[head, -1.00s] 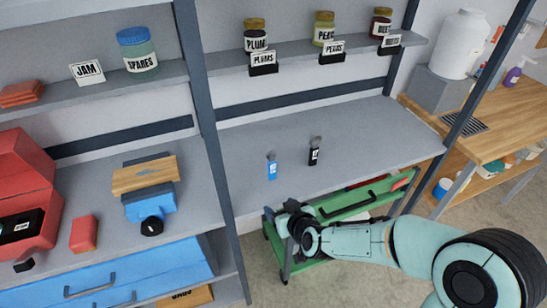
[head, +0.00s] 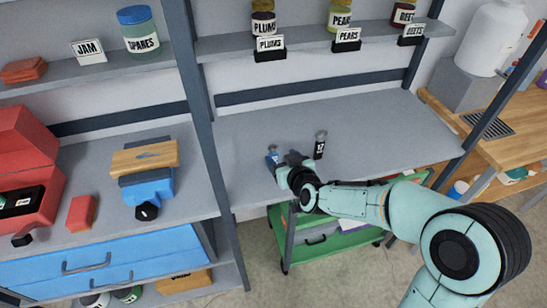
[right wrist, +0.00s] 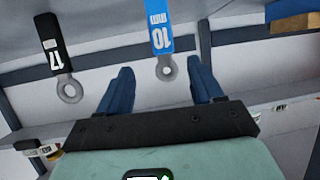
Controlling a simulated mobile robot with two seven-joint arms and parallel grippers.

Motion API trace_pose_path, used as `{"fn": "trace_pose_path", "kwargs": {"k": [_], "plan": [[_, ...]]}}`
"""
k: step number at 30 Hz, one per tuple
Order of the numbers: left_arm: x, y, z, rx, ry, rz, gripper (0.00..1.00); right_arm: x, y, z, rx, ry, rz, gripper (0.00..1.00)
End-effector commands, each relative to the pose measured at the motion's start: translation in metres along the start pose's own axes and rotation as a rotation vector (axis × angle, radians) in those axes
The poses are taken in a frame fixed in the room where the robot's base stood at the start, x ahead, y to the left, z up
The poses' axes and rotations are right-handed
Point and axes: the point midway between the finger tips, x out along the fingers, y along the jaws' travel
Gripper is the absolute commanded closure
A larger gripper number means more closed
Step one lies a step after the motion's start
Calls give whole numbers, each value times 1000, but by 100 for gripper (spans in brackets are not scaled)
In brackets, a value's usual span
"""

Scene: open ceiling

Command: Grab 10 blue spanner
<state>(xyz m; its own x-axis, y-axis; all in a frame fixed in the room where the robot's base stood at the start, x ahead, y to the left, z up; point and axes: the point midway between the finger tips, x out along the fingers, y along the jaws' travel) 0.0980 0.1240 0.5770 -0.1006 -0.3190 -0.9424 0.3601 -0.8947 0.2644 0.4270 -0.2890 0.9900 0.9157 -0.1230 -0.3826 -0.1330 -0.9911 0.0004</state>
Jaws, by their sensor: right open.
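The blue spanner (head: 272,157) marked 10 is on the grey shelf top, just beyond my right gripper (head: 284,166) in the head view. In the right wrist view the blue spanner (right wrist: 160,35) shows its number and its ring end, which lies between the two fingertips in the picture. My right gripper (right wrist: 160,82) is open with nothing between its fingers; I cannot tell whether it touches the spanner. A black spanner (head: 320,148) marked 17 is to the right in the head view; it also shows at left in the right wrist view (right wrist: 55,50). My left gripper is not in view.
A green cart (head: 330,240) stands below the shelf top, under my right arm. A blue vise (head: 148,190) with a wooden block and a red toolbox (head: 25,170) are on the left bench. Labelled jars (head: 264,22) line the upper shelf. The shelf top behind the spanners is clear.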

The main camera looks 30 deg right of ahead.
Motion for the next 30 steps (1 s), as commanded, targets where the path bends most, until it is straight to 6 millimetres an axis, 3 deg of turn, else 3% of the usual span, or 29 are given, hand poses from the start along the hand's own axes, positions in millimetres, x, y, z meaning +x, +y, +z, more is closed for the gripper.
{"fn": "trace_pose_path", "kwargs": {"k": [5,15,23,24,29,30], "plan": [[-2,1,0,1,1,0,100,11,-1,-1,1,0,1,34],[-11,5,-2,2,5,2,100,56,-6,-7,1,-2,1,34],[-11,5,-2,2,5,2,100,59,-6,-7,1,0,1,34],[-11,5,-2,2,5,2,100,59,-6,-7,1,0,1,37],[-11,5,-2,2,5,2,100,59,-6,-7,1,-1,1,89],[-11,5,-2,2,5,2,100,59,-6,-7,1,-1,1,92]]}}
